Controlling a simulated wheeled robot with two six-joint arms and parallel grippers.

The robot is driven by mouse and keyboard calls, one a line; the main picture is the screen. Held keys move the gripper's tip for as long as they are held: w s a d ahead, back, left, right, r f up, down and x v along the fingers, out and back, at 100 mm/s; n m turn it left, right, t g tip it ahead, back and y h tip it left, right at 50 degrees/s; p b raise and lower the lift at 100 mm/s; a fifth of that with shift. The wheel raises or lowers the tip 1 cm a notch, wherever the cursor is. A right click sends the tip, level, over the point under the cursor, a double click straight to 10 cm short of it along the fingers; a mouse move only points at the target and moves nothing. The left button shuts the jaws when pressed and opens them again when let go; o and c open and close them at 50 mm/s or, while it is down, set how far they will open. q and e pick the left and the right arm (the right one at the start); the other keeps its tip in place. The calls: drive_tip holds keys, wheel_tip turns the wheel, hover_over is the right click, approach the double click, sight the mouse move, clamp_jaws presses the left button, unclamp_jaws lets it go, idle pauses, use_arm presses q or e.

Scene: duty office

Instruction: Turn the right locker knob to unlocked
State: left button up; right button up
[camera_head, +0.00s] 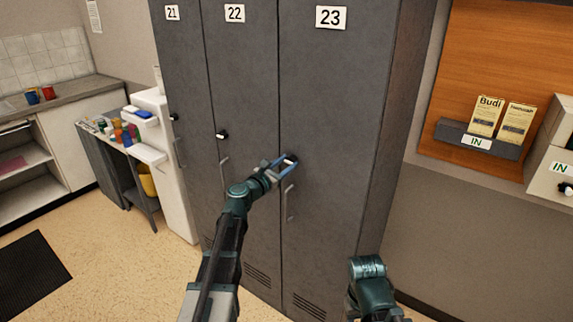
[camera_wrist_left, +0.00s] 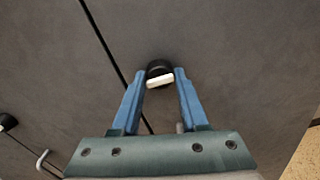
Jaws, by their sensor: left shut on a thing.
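The right locker, numbered 23 (camera_head: 335,100), is a tall grey door that stands shut. Its knob (camera_head: 292,158) is black with a white bar and sits near the door's left edge. My left gripper (camera_head: 286,164) reaches the knob from the front. In the left wrist view the knob (camera_wrist_left: 159,68) lies between the tips of the blue fingers, and the gripper is shut on it. The white bar (camera_wrist_left: 160,82) lies nearly level in that view, tilted slightly. Part of my right arm shows at the bottom right of the head view, but its gripper is not visible.
Below the knob is the door's handle (camera_head: 289,203). Locker 22 (camera_head: 240,90) and locker 21 stand to the left with their own knobs. A white unit and a cluttered side table (camera_head: 115,145) stand farther left. A wall shelf (camera_head: 452,134) with boxes is at the right.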

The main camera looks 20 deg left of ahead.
use_arm(q)
drive_tip(key=shift+m, duration=0.3)
clamp_jaws()
drive_tip(key=m, duration=0.8)
drive_tip(key=shift+m, duration=0.3)
drive_tip(key=m, duration=0.8)
drive_tip(key=shift+m, duration=0.5)
drive_tip(key=o, duration=1.1)
unclamp_jaws()
drive_tip(key=shift+d, duration=0.1)
